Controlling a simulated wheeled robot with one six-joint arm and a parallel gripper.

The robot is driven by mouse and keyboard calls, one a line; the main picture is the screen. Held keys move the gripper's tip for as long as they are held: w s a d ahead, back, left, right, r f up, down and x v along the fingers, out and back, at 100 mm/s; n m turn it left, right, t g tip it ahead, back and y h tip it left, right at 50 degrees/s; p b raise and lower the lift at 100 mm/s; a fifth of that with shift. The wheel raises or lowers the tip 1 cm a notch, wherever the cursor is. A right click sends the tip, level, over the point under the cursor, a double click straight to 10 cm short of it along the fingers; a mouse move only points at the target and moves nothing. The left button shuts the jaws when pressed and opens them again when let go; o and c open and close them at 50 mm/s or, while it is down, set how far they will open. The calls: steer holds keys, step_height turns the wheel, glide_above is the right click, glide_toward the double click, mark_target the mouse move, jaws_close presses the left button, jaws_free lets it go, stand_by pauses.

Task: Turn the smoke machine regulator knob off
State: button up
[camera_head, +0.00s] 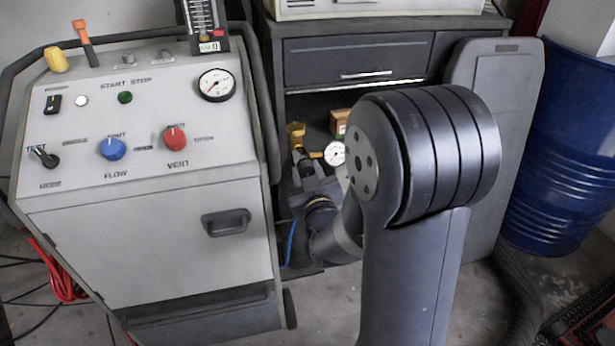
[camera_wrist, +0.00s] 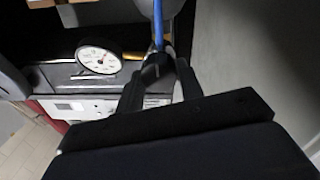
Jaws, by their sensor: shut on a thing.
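The smoke machine (camera_head: 150,240) is a light grey cabinet at the left of the head view, with a blue FLOW knob (camera_head: 112,148) and a red VENT knob (camera_head: 174,139). To its right, a small white-faced gauge (camera_head: 335,153) marks the regulator; this gauge also shows at the left in the wrist view (camera_wrist: 98,58). My gripper (camera_head: 302,168) is beside the gauge, low and partly hidden by my arm. In the wrist view my gripper (camera_wrist: 165,72) is shut on a small dark piece that looks like the regulator knob (camera_wrist: 155,68); its marking is not readable.
A blue hose (camera_wrist: 158,25) runs just beyond the fingertips. A dark tool cabinet (camera_head: 355,52) stands behind my arm, with a yellow brass-coloured fitting (camera_head: 296,130) before its shelf. A blue drum (camera_head: 565,150) stands at right. A red cable (camera_head: 62,280) lies at left.

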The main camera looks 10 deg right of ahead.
steer(key=n+b, duration=0.3)
steer(key=shift+f+n, duration=0.2)
steer(key=shift+n, duration=0.1)
steer(key=n+b, duration=0.2)
steer(key=n, duration=0.1)
steer(key=shift+n+b, duration=0.3)
steer(key=shift+b, duration=0.1)
steer(key=n+b, duration=0.2)
steer(key=n, duration=0.2)
steer(key=shift+n+b, duration=0.4)
steer(key=n+b, duration=0.1)
steer(key=n, duration=0.2)
steer(key=shift+n+y, duration=0.3)
steer(key=shift+n, duration=0.1)
steer(key=n, duration=0.3)
steer(key=shift+n+b, duration=0.3)
steer(key=shift+n, duration=0.1)
steer(key=n, duration=0.4)
steer(key=shift+n, duration=0.3)
steer(key=n, duration=0.4)
steer(key=shift+d+n+y, duration=0.1)
steer(key=shift+n+y, duration=0.2)
steer(key=shift+n, duration=2.1)
